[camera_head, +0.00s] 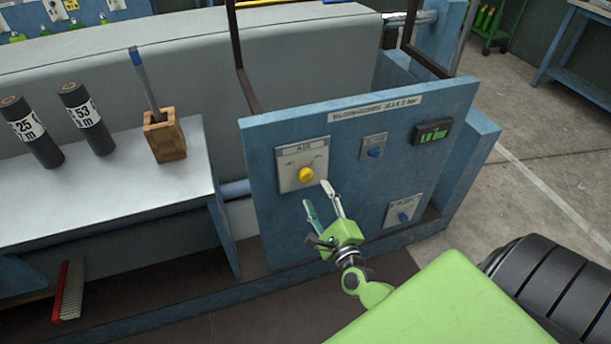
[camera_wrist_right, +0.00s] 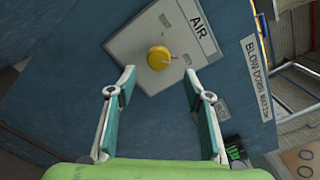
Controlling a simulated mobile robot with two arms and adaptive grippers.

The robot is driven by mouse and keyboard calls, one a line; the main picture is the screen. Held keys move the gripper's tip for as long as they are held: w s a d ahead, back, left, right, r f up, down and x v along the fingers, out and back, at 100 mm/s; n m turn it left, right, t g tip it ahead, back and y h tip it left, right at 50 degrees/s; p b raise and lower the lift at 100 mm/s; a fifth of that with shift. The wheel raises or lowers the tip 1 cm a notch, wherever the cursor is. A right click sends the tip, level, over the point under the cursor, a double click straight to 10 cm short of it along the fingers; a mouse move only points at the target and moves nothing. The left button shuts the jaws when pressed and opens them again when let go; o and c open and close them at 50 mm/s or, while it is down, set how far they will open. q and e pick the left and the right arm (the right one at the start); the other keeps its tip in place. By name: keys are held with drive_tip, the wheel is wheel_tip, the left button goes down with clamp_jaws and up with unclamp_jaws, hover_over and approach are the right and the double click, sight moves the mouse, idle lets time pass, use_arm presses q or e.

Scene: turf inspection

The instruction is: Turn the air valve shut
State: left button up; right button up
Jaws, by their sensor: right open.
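The air valve is a yellow knob (camera_head: 306,175) on a light plate marked AIR (camera_head: 291,155), fixed to the blue panel (camera_head: 355,190). In the right wrist view the yellow knob (camera_wrist_right: 159,58) sits ahead of my fingers, with a small pointer mark on its right side. My right gripper (camera_head: 317,193) is open and empty, just below and in front of the knob in the head view. In the right wrist view its two fingers (camera_wrist_right: 161,88) are spread wide, with the knob beyond the gap between them, apart from both. My left gripper is not in view.
The panel also carries a small blue button (camera_head: 375,152), a green-lit display (camera_head: 433,133) and a lower plate with a blue knob (camera_head: 404,217). A grey bench (camera_head: 110,195) at left holds two dark rolls (camera_head: 85,118) and a wooden holder (camera_head: 164,135). A red brush (camera_head: 68,290) is below.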

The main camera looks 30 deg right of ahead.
sight(308, 178)
drive_tip(key=x, duration=0.7)
drive_tip(key=shift+w, duration=0.1)
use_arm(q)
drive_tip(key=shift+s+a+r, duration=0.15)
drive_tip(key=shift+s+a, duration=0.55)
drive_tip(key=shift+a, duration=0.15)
use_arm(e)
drive_tip(key=shift+w+d, duration=0.1)
drive_tip(key=shift+w, duration=0.6)
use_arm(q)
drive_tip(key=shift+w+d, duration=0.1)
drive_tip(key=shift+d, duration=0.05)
use_arm(e)
drive_tip(key=c, duration=1.1)
